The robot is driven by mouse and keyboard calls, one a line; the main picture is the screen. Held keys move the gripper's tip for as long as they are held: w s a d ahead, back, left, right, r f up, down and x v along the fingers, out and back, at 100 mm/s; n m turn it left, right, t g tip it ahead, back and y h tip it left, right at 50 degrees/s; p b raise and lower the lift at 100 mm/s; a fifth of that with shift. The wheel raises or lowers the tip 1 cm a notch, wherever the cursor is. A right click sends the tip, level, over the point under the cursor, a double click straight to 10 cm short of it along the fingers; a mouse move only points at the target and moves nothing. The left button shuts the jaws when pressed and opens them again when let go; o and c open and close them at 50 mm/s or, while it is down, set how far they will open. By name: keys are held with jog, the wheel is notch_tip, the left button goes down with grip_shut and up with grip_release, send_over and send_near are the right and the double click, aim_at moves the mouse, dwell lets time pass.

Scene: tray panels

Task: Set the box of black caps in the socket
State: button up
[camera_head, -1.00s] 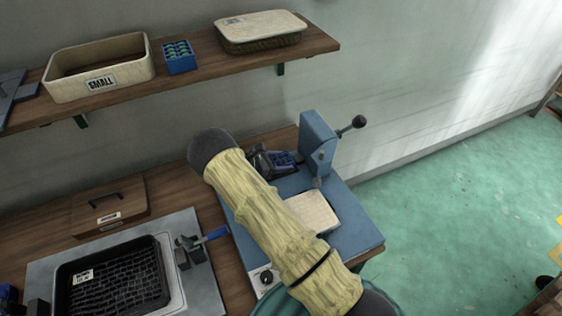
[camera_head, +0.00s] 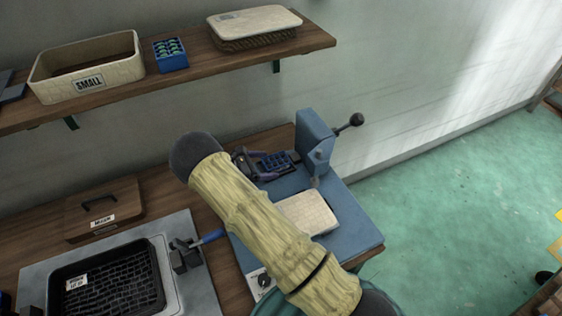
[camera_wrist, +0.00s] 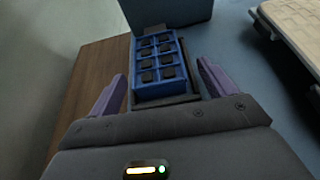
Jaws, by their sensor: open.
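The box of black caps (camera_wrist: 158,66) is blue, with dark caps in its cells. In the wrist view it sits upright in or on a dark socket frame (camera_wrist: 182,99) on the blue machine base; how deep it sits I cannot tell. In the head view the box (camera_head: 279,161) stands beside the press column. My gripper (camera_wrist: 161,70) is open, its purple fingers spread to either side of the box's near end and apart from it. In the head view my gripper (camera_head: 262,164) is partly hidden behind my arm.
A blue press column (camera_head: 316,145) with a black-knobbed lever rises right beside the box. A pale woven lid or pad (camera_head: 308,213) lies on the machine base. The shelf above holds a SMALL basket (camera_head: 47,84), a blue box of green caps (camera_head: 171,63) and a lidded basket (camera_head: 254,41).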

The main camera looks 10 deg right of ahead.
jog(key=v, duration=0.6)
jog(key=r+b+v, duration=0.1)
jog(key=v, duration=0.6)
jog(key=shift+d, duration=0.25)
jog(key=shift+w+d, duration=0.1)
jog(key=shift+d+r, duration=0.25)
jog(key=shift+d, duration=0.05)
jog(key=s+d+r+m+y+p, duration=0.3)
jog(key=s+d+r+m+y, duration=0.3)
jog(key=s+m, duration=0.4)
jog(key=s+d+r+m+y+p, duration=0.3)
jog(key=s+d+r+m+y, duration=0.4)
jog(key=s, duration=0.7)
notch_tip(320, 180, up, 4)
jog(key=d+m, duration=0.2)
jog(key=m, duration=0.1)
jog(key=shift+p, duration=0.35)
jog(key=shift+w, duration=0.1)
